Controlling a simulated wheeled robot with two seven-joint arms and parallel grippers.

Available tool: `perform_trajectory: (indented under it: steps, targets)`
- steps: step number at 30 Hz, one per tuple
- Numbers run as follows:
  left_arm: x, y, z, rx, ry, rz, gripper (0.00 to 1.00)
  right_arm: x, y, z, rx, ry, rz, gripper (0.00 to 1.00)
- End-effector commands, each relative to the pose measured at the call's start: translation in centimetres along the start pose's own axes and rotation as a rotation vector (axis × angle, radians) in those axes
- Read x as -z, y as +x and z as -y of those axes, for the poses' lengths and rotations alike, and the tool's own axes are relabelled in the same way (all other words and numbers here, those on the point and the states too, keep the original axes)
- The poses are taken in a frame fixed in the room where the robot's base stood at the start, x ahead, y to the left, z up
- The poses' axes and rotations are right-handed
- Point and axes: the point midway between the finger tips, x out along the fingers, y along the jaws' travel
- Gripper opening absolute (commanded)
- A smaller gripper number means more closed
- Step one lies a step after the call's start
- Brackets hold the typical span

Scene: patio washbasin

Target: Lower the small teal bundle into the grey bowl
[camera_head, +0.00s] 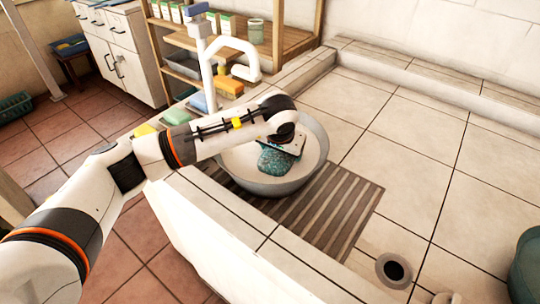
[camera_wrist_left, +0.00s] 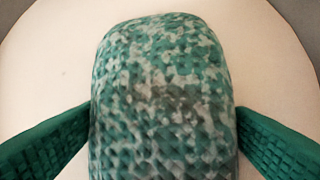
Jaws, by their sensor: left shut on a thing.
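The small teal bundle (camera_head: 277,161) is mottled teal and pale grey with a woven texture. My left gripper (camera_wrist_left: 165,140) is shut on it; in the left wrist view the bundle (camera_wrist_left: 160,85) fills the middle, with a green finger pad against each side. In the head view my arm comes in from the left and the gripper is over the grey bowl (camera_head: 268,188), hiding part of its far rim. The bundle shows within the bowl's outline; whether it touches the bottom I cannot tell. My right gripper is not in view.
The bowl stands on a brown slatted mat (camera_head: 342,205) on the tiled counter. A white faucet (camera_head: 240,48) rises behind the bowl. A drain hole (camera_head: 394,270) lies front right, with a dark teal object (camera_head: 526,268) at the right edge. The tiles at right (camera_head: 410,130) are clear.

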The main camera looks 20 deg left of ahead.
Motion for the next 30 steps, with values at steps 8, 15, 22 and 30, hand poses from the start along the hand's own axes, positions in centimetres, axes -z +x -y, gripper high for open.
perform_trajectory:
  steps: [8,15,22,30]
  targets:
    - [0.0,0.06,0.01,0.0,0.0,0.001,0.53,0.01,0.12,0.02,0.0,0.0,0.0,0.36]
    - [0.12,0.35,0.05,0.0,0.0,0.001,0.53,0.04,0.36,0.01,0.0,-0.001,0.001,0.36]
    - [0.13,0.39,0.05,0.0,0.0,0.001,0.53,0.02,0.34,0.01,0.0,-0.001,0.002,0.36]
    - [0.16,0.44,0.06,0.0,0.0,0.001,1.0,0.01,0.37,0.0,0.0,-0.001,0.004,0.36]
